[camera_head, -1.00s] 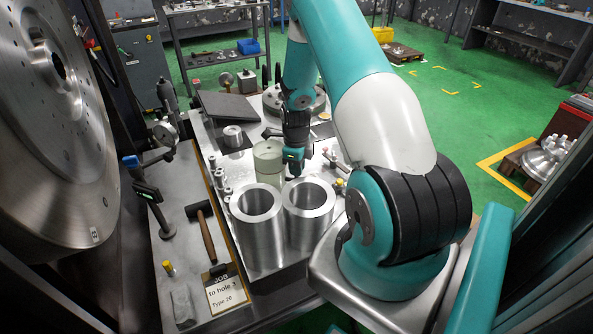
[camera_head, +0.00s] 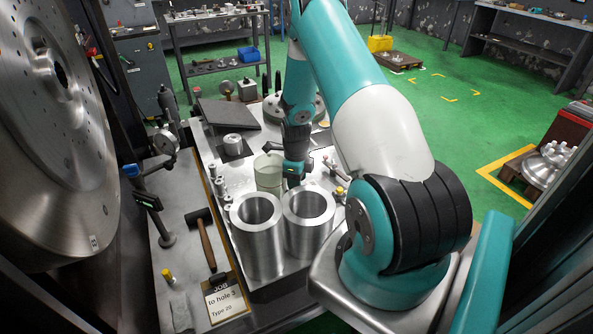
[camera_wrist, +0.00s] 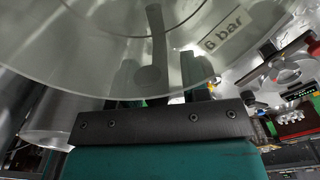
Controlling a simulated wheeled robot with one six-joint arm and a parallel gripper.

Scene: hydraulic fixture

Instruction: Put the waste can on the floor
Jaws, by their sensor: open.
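A translucent pale green can (camera_head: 267,174) stands upright on the metal bench plate, behind two thick steel cylinders. It is the only can-like vessel near my gripper; I cannot tell for sure that it is the waste can. My gripper (camera_head: 293,176) is open, low and just right of this can in the head view. In the wrist view a large clear rounded vessel (camera_wrist: 95,60), with a "6 bar" label visible there, fills the top, close above a dark bolted bar of my gripper (camera_wrist: 160,124). The fingertips are partly hidden, and contact cannot be told.
Two steel cylinders (camera_head: 257,240) (camera_head: 306,235) stand in front of the can. A hammer (camera_head: 205,240) and a job card (camera_head: 225,298) lie to the left. A large drilled disc (camera_head: 50,130) fills the far left. Green floor (camera_head: 450,130) is clear at the right.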

